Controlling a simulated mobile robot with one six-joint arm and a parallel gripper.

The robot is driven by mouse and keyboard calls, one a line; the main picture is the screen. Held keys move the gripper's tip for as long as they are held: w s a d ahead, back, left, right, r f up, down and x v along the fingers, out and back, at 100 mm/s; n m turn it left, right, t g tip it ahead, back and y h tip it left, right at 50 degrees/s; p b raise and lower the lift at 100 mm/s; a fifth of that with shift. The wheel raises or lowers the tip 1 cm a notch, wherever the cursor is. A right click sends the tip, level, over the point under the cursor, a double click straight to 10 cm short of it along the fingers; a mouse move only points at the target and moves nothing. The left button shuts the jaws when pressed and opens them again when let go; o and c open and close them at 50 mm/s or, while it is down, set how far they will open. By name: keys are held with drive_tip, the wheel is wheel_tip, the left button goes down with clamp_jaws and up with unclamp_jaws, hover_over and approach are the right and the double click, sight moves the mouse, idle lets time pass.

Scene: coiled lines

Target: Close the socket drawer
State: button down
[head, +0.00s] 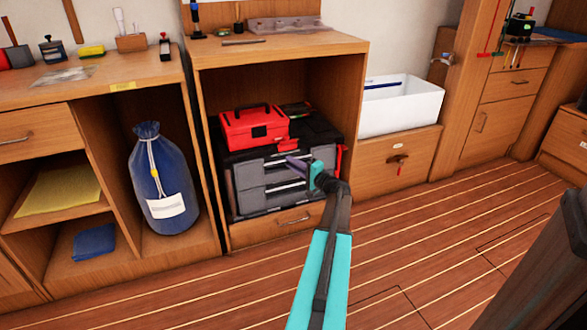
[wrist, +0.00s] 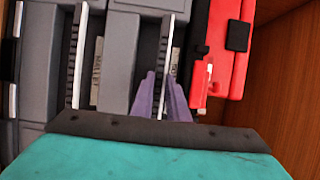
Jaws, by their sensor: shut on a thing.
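A tool chest with grey drawers (head: 262,178) and a black top stands inside the open wooden cabinet. I cannot tell which drawer is the socket drawer or how far any stands out. My gripper (head: 290,160) is at the chest's upper right front. In the wrist view its purple fingers (wrist: 161,82) are at either side of a pale drawer edge strip and shut on it. The fingers hide part of that strip.
A red toolbox (head: 252,127) sits on the chest. A red part (wrist: 222,45) is close to the fingers in the wrist view. Cabinet walls flank the chest; a blue bag (head: 160,180) stands left, a white bin (head: 402,108) right. The floor in front is clear.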

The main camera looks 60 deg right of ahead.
drive_tip(key=shift+d, duration=0.1)
drive_tip(key=c, duration=1.7)
unclamp_jaws()
drive_tip(key=p+v, duration=0.3)
drive_tip(key=v, duration=1)
drive_tip(key=shift+s+p, duration=0.4)
